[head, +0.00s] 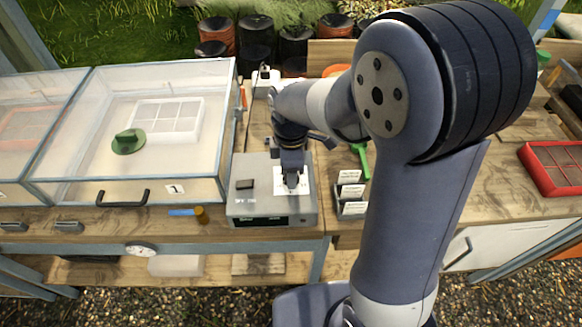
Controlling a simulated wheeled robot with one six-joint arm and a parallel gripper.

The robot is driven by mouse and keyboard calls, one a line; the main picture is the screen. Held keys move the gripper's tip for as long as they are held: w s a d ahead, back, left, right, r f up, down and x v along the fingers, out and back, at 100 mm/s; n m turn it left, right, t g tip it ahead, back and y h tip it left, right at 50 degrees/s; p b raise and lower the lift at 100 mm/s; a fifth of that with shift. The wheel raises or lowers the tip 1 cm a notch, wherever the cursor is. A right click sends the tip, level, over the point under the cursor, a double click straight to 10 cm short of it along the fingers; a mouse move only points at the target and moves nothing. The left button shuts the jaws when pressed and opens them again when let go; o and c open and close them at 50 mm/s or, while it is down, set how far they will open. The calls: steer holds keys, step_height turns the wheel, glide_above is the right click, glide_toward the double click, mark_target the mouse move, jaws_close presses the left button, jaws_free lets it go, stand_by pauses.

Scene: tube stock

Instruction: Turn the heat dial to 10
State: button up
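A grey control box (243,209) stands on the wooden bench, left of my arm. A white dial plate (280,187) is on the right part of its top. My gripper (291,181) points down over this plate, with its tips at or just above it. The heat dial is hidden by the gripper, or too small to make out, so its setting cannot be read. Whether the fingers are closed on the dial cannot be told. A dark display (262,221) with faint green characters is on the box's front, too small to read.
A dark switch (246,184) is on the box's top left. A clear-lidded propagator (215,130) stands to the left, holding a green object (128,141). Small label cards (351,190) stand just right of the box. A red tray (556,165) lies far right.

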step_height(320, 180, up, 11)
stand_by(0.6)
steer(key=shift+f, duration=0.2)
step_height(320, 180, down, 11)
steer(key=shift+r, duration=0.2)
stand_by(0.4)
